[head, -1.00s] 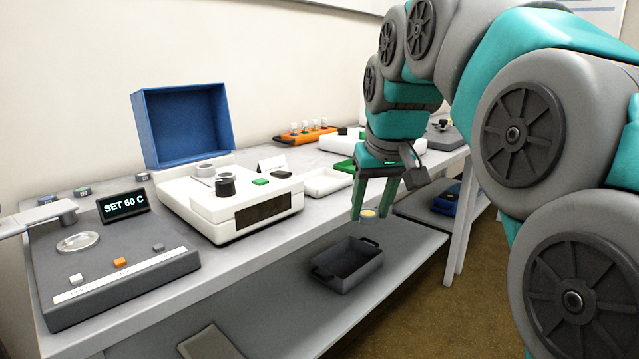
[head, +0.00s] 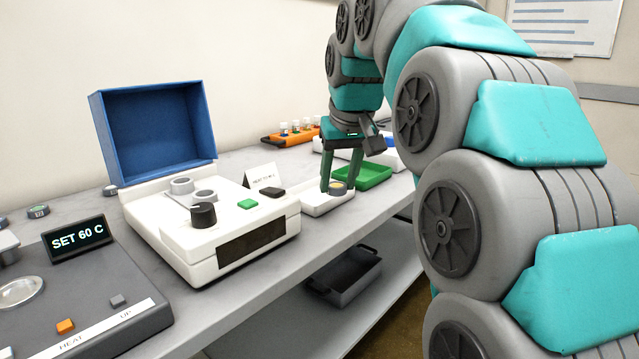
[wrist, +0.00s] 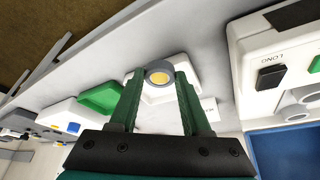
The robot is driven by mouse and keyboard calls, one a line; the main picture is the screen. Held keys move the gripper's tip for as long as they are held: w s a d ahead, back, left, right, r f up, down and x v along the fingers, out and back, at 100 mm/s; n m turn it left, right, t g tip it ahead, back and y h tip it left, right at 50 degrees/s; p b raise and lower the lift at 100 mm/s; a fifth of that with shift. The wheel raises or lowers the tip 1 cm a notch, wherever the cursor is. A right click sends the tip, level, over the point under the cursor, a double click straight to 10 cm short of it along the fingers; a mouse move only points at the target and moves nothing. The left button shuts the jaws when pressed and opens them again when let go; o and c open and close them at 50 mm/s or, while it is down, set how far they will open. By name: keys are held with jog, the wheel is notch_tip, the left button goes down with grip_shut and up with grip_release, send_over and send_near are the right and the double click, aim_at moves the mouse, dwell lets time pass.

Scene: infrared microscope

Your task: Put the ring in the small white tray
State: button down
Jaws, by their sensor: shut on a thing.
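The ring (head: 338,188), grey with a yellow centre, is between the fingertips of my gripper (head: 338,186), which is shut on it. The wrist view shows the ring (wrist: 158,76) between the two green fingers of my gripper (wrist: 160,80). The small white tray (head: 318,206) is on the bench, right of the white instrument. In the head view the ring overlaps the tray; in the wrist view the tray (wrist: 160,95) shows behind the ring. I cannot tell whether the ring touches the tray. My fingers and the ring hide part of the tray.
A green tray (head: 362,176) sits close to the right of the white tray. The white instrument (head: 215,220) with its open blue lid (head: 155,130) stands to the left. A small sign (head: 262,176) stands behind. A dark bin (head: 345,276) is on the lower shelf.

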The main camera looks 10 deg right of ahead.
send_over(318, 198)
jog(key=s, duration=0.1)
jog(key=shift+s+f+p, duration=0.1)
jog(key=shift+f+p, duration=0.3)
jog(key=shift+f, duration=1.75)
jog(key=shift+f, duration=0.15)
jog(key=shift+c, duration=1.8)
grip_release()
jog(key=p+v, duration=0.1)
jog(key=v, duration=1.1)
